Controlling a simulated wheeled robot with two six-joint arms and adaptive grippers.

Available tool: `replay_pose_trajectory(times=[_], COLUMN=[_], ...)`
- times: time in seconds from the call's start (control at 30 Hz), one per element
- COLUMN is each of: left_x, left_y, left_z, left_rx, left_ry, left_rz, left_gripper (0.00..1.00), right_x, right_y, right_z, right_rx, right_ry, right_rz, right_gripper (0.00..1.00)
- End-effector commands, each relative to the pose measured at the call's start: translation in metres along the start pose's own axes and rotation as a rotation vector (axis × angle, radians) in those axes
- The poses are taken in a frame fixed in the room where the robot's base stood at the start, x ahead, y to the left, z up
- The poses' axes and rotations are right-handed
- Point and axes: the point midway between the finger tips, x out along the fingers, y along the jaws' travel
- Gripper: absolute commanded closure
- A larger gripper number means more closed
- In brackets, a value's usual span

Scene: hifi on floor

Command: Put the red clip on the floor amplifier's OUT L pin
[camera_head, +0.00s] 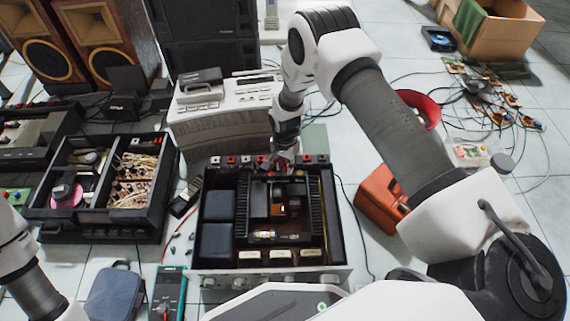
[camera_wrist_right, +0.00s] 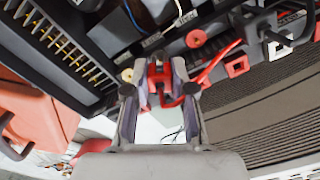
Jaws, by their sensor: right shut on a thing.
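The open floor amplifier (camera_head: 328,215) stands in the lower middle of the head view, with red and black terminals along its back edge. My right gripper (camera_head: 284,163) is over that back edge. In the right wrist view my right gripper (camera_wrist_right: 158,98) is shut on the red clip (camera_wrist_right: 160,78), and a red lead runs from it to the right. Red-framed terminals (camera_wrist_right: 237,66) and a red round terminal (camera_wrist_right: 196,38) show beside the clip. I cannot read which pin is OUT L, or tell whether the clip touches one. My left gripper is out of view.
A pale grey ribbed unit (camera_head: 215,135) stands close behind the amplifier. An orange-red case (camera_head: 377,200) is to its right, and a black box of parts (camera_head: 100,223) to its left. A teal meter (camera_head: 170,290) lies in front on the left. Cables cross the right floor.

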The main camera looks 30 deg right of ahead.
Motion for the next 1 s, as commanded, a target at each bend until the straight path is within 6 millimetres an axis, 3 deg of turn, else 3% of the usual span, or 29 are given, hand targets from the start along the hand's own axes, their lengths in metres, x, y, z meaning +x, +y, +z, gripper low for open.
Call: replay_pose_trajectory(times=[0.37,0.4,0.47,0.83,1.0], left_x=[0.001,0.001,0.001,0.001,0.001], left_y=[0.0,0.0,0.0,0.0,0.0], left_z=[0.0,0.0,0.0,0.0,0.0], left_rx=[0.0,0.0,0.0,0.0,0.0], left_ry=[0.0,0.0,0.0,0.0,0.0], left_rz=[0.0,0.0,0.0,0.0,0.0], left_gripper=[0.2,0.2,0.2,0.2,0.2], right_x=[0.003,0.003,0.003,-0.001,-0.029], right_y=[0.0,0.0,0.0,0.0,-0.001], right_z=[0.0,0.0,0.0,0.0,-0.001], right_rx=[0.0,0.0,0.0,0.0,-0.001], right_ry=[0.0,0.0,0.0,0.0,0.001], right_rz=[0.0,0.0,0.0,0.0,-0.002], right_gripper=[1.0,0.69,0.48,0.47,0.47])
